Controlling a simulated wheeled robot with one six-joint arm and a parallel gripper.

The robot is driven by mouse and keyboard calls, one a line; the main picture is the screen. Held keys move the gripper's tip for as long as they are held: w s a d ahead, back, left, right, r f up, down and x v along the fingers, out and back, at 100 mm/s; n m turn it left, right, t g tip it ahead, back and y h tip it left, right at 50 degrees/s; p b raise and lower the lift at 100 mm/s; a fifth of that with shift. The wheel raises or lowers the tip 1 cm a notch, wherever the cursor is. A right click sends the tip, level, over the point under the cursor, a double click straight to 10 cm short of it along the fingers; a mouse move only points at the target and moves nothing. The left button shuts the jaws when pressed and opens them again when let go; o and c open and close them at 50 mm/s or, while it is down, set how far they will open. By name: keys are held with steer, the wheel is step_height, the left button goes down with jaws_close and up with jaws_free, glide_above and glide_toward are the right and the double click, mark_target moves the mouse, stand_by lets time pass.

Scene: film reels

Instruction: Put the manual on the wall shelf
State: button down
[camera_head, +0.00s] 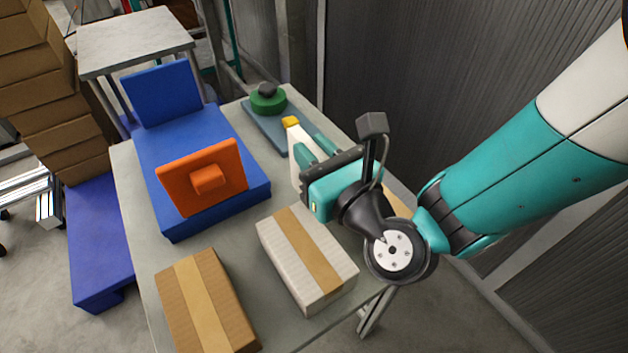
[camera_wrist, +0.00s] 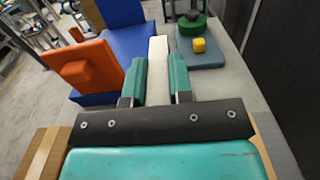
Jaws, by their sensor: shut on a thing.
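My gripper (camera_head: 309,168) is above the right side of the grey worktable. It is shut on a narrow white slab, which I take to be the manual (camera_head: 298,148). In the wrist view the manual (camera_wrist: 158,82) stands between the two green fingers of my gripper (camera_wrist: 158,60) and sticks out past their tips. Its lower part is hidden by the gripper in the head view. I cannot make out a wall shelf in either view.
On the worktable (camera_head: 133,190) stand a blue unit (camera_head: 190,140) with an orange panel (camera_head: 177,188), a white box (camera_head: 275,245), a brown box (camera_head: 180,300), and a green reel (camera_head: 262,104) on a blue-grey plate (camera_head: 262,122) with a yellow block (camera_wrist: 199,45). A corrugated wall rises at right.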

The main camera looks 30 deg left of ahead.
step_height(320, 180, down, 4)
steer(key=b, duration=0.4)
steer(key=shift+f, duration=0.15)
steer(key=c, duration=1)
jaws_free()
